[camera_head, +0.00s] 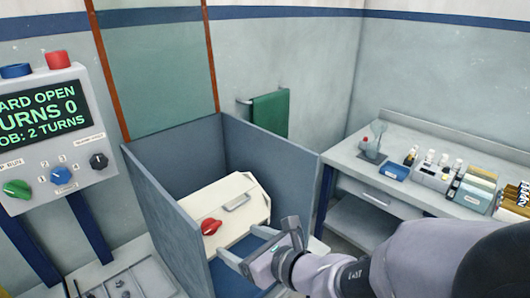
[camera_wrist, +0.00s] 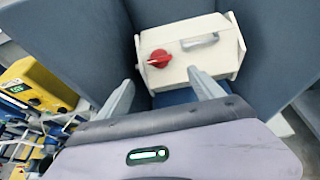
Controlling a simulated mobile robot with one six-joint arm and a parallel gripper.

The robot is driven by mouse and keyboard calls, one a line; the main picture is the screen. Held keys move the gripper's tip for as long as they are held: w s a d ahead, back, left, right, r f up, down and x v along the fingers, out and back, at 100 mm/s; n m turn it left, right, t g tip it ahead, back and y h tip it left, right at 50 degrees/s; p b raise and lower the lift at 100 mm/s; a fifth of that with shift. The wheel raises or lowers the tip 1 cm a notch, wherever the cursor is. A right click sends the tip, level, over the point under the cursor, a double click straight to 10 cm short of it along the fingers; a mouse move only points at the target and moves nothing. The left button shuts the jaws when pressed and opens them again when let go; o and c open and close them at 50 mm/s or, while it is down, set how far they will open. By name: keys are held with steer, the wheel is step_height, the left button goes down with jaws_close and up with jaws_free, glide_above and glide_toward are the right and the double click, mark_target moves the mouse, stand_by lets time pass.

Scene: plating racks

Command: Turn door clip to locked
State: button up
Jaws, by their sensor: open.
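The door clip looks to be the red knob (camera_head: 210,227) on the front of a cream box (camera_head: 240,204), left of a grey handle (camera_head: 237,202). In the wrist view the red knob (camera_wrist: 158,58) has a pale mark at its left end, and the handle (camera_wrist: 200,41) is to its right. My gripper (camera_head: 242,249) is open and empty. It is near the box's lower front, to the right of and below the knob in the head view. In the wrist view the two fingers (camera_wrist: 162,82) reach toward the box, apart from the knob.
Blue-grey panels (camera_head: 165,214) enclose the box on its sides and back. A control panel (camera_head: 50,140) with a screen reading "TURNS 0" stands at left. A bench (camera_head: 410,197) with bottles and boxes is at right. A green towel (camera_head: 270,112) hangs behind.

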mark_target(214, 229)
steer(key=b+x, duration=0.2)
steer(key=x, duration=0.7)
steer(key=shift+f+b, duration=0.25)
steer(key=shift+b, duration=0.1)
steer(key=shift+w+a+f, duration=0.1)
steer(key=shift+w+a, duration=0.35)
steer(key=shift+a, duration=0.1)
steer(key=c, duration=1.4)
